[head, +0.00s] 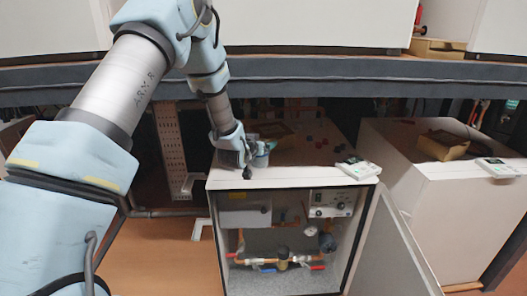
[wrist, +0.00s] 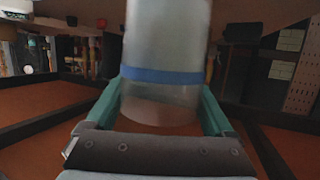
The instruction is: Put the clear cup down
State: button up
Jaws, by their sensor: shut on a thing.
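The clear cup (wrist: 165,55) fills the upper middle of the wrist view, a translucent cylinder with a blue band around it. My gripper (wrist: 165,85) is shut on it, with one green finger on each side. In the head view my gripper (head: 252,155) is at the left part of the white cabinet's top, and the cup (head: 261,158) shows small beside it. I cannot tell whether the cup touches the top.
The open white cabinet (head: 290,178) holds pipes, gauges and valves. A white device (head: 359,168) lies on its top at the right, with small dark items behind. A second white cabinet (head: 440,205) stands at the right. A dark beam (head: 330,78) crosses above.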

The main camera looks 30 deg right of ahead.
jog(key=shift+f+p, duration=0.5)
jog(key=shift+f, duration=1.6)
jog(key=shift+f, duration=0.2)
jog(key=o, duration=1.4)
jog(key=shift+o, duration=0.2)
jog(key=shift+r, duration=0.15)
